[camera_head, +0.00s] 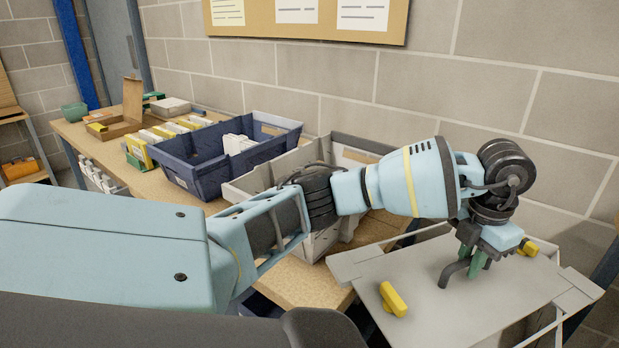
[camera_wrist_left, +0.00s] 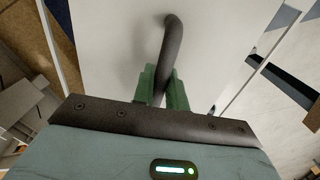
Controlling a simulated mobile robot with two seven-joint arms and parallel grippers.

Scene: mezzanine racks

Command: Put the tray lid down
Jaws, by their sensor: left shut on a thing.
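The tray lid (camera_head: 450,295) is a flat grey panel at the lower right of the head view, with a dark curved handle and yellow clips (camera_head: 393,299) on it. My left gripper (camera_head: 479,262) reaches over it from the left, its green fingers shut on the handle. In the left wrist view the green fingers (camera_wrist_left: 162,88) close around the dark handle (camera_wrist_left: 172,45), with the pale lid surface behind. The lid lies over a pale frame or tray whose inside is hidden. I cannot tell whether the lid rests on it. My right gripper is not in view.
A wooden table (camera_head: 290,282) runs along the block wall. It carries a blue crate (camera_head: 190,172) with white items, a grey crate (camera_head: 240,188) partly behind my arm, a row of boxes and an open cardboard box (camera_head: 118,125). A notice board (camera_head: 300,18) hangs above.

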